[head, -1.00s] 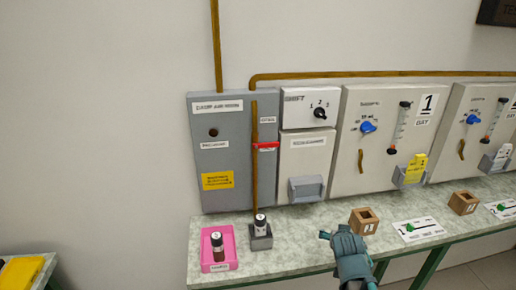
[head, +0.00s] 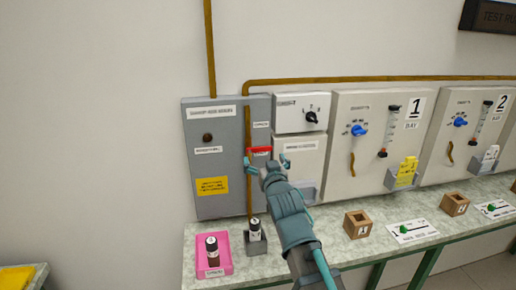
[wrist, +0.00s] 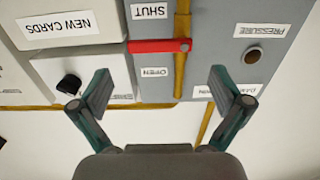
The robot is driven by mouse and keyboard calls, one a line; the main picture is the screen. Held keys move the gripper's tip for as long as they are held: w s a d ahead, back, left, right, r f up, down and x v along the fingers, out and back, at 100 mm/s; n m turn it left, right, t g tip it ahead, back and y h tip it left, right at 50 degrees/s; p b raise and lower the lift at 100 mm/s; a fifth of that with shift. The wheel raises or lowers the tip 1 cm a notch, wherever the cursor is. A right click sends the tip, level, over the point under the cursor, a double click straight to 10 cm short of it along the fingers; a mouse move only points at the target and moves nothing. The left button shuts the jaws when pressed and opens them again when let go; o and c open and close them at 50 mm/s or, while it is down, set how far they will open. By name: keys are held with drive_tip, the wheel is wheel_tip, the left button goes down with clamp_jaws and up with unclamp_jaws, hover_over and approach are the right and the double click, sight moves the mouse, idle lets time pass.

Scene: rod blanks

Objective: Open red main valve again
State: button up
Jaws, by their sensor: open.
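The red main valve handle (head: 259,150) is a short red lever lying level across the brown pipe on the grey panel. In the wrist view, which is upside down, the red handle (wrist: 158,46) runs sideways from a pivot on the pipe. An OPEN label (wrist: 154,72) and a SHUT label (wrist: 149,11) sit on opposite sides of it. My gripper (head: 268,164) is in front of the panel, just below the handle in the head view. Its fingers (wrist: 160,88) are spread wide, with nothing between them. The handle lies beyond the fingertips, apart from them.
A white box with a black knob (head: 311,117) adjoins the panel on the right. On the counter below stand a pink tray (head: 227,266) with a vial and a grey holder (head: 255,245) with another vial. A wooden box (head: 357,224) is farther right.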

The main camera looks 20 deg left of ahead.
sight(259, 150)
drive_tip(key=p+x, duration=0.2)
drive_tip(key=x, duration=0.5)
drive_tip(key=shift+w, duration=0.2)
drive_tip(key=c, duration=1.4)
drive_tip(key=shift+a, duration=0.15)
